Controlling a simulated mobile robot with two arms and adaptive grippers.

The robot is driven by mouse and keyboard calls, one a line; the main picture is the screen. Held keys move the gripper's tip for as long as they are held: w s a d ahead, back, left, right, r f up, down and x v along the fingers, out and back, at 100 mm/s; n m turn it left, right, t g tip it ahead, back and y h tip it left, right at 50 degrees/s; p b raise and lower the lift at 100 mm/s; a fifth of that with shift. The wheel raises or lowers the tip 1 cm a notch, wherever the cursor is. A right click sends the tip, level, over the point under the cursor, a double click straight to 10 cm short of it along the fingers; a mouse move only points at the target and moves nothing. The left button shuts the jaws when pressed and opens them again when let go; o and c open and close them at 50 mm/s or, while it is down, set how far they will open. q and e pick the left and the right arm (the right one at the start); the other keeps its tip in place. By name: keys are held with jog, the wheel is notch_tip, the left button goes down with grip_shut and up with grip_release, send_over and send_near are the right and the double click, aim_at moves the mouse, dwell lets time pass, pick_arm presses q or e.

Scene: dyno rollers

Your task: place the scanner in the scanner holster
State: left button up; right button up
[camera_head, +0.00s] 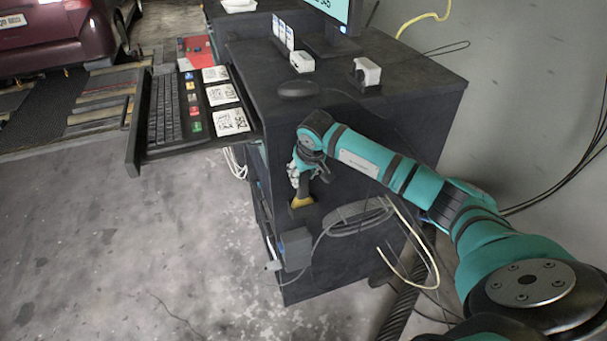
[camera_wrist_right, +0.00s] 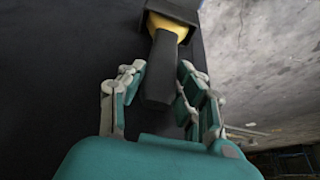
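The scanner, with a yellow body (camera_head: 302,202) and a black handle (camera_wrist_right: 158,75), is at the side of the dark cabinet. In the right wrist view its yellow head sits inside a dark holster (camera_wrist_right: 174,11), and the handle sticks out toward my palm. My right gripper (camera_head: 308,172) is at the handle, just above the yellow part in the head view. In the right wrist view its fingers (camera_wrist_right: 160,70) stand spread on both sides of the handle, with a visible gap on the left and the right finger close to it. My left gripper is not in view.
The dark cabinet (camera_head: 420,110) carries a monitor, a small white device (camera_head: 367,72) and a black puck. A keyboard tray (camera_head: 190,148) juts out left. A grey box (camera_head: 294,248) and looped cables hang on the cabinet side below the scanner. The floor at left is clear.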

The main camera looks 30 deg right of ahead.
jog(key=o, duration=0.5)
jog(key=shift+c, duration=0.2)
jog(key=shift+r+p, duration=0.2)
jog(key=shift+p, duration=0.1)
jog(key=shift+s+r+b, duration=0.1)
jog(key=shift+r+b, duration=0.15)
jog(key=shift+b, duration=0.05)
jog(key=b+v, duration=0.2)
jog(key=v, duration=0.9)
jog(key=shift+b, duration=0.4)
jog(key=shift+s+r, duration=0.1)
